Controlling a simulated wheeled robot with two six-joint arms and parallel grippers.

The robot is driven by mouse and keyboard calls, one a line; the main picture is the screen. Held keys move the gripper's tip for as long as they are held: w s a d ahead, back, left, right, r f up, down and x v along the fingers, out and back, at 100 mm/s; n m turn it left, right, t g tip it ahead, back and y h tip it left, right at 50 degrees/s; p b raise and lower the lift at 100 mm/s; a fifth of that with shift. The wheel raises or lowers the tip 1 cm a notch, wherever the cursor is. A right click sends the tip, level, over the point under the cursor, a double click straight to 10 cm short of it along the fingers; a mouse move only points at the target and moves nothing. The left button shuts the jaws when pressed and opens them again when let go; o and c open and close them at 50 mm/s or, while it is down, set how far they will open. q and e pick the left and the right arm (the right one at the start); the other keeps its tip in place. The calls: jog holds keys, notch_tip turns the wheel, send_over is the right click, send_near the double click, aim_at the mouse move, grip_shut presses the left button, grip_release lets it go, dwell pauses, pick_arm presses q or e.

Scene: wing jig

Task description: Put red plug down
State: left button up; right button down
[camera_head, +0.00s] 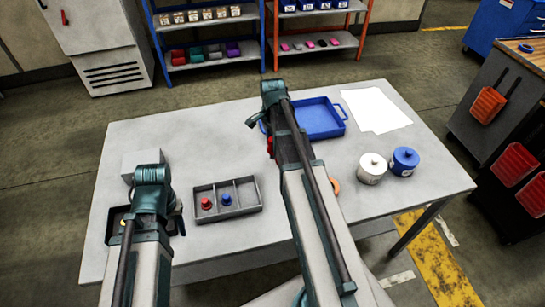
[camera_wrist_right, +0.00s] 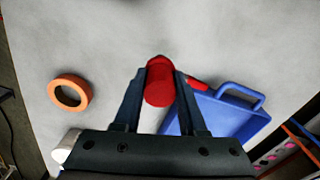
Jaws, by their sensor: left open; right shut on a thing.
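My right gripper (camera_wrist_right: 160,80) is shut on a red plug (camera_wrist_right: 159,88), a rounded red cylinder, in the right wrist view. Another red object (camera_wrist_right: 197,83) shows beside the right finger, next to the tray. My left gripper (camera_head: 178,208) is open and seems empty at the table's left side. A grey divided box (camera_head: 259,206) holds another red plug (camera_head: 206,203) and a blue plug (camera_head: 226,200).
An orange ring (camera_wrist_right: 70,93) lies on the table, partly hidden by my right arm in the head view. A white jar (camera_head: 372,168) and a blue jar (camera_head: 404,161) stand at the right. White paper (camera_head: 376,110) lies behind them. The table's (camera_head: 180,135) back left is clear.

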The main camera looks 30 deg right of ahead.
pick_arm(q)
jog(key=shift+f, duration=0.15)
pick_arm(e)
jog(key=shift+f, duration=0.2)
pick_arm(q)
notch_tip(320, 180, down, 4)
jog(key=b, duration=0.3)
pick_arm(e)
notch_tip(320, 180, down, 4)
jog(key=shift+r, duration=0.2)
pick_arm(q)
jog(key=shift+b, duration=0.35)
pick_arm(e)
jog(key=shift+f, duration=0.1)
pick_arm(q)
jog(key=shift+f, duration=0.1)
pick_arm(e)
jog(key=shift+f, duration=0.15)
jog(key=shift+c, duration=2.3)
grip_release()
pick_arm(q)
jog(key=shift+r, duration=0.25)
pick_arm(e)
jog(key=shift+r, duration=0.25)
notch_tip(320, 180, up, 12)
jog(key=p, duration=1.2)
pick_arm(q)
notch_tip(320, 180, up, 12)
